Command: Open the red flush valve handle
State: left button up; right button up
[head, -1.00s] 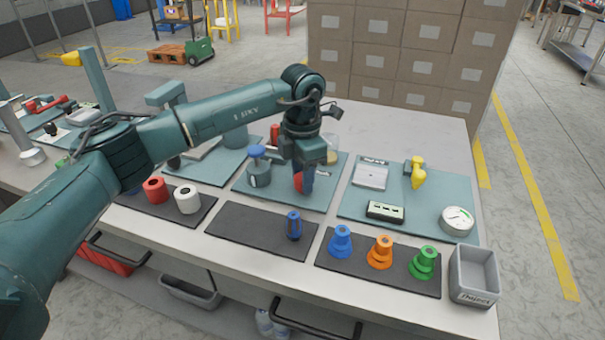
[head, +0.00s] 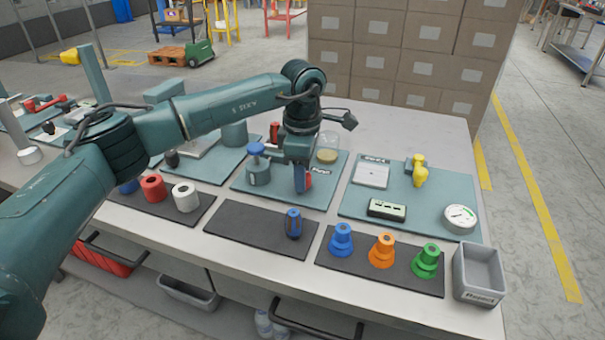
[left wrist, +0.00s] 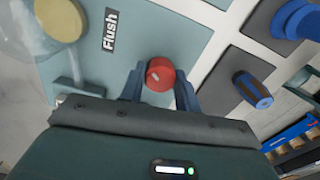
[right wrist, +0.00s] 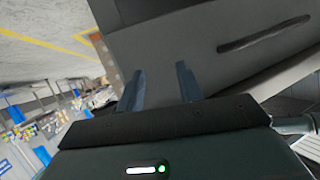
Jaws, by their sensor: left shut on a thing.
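The red flush valve handle (left wrist: 160,75) sits on the teal panel (left wrist: 190,30) beside the "Flush" label (left wrist: 110,30) in the left wrist view. My left gripper (left wrist: 160,82) has its two blue fingers on either side of the handle, shut on it. My right gripper (right wrist: 160,85) is open and empty in the right wrist view, facing a grey drawer front. It is not in the head view.
Blue, orange and green cones (head: 382,250) stand to the right beside a grey bin (head: 480,273).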

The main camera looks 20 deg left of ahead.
pick_arm(q)
jog(key=shift+m, duration=1)
jog(key=m, duration=0.3)
jog(key=shift+m+b, duration=0.3)
jog(key=m, duration=0.4)
jog(key=shift+m, duration=0.4)
pick_arm(e)
jog(key=shift+s+d+r, duration=0.15)
jog(key=shift+d+r, duration=0.05)
jog(key=shift+r, duration=0.05)
jog(key=shift+f, duration=0.1)
pick_arm(q)
jog(key=o, duration=1)
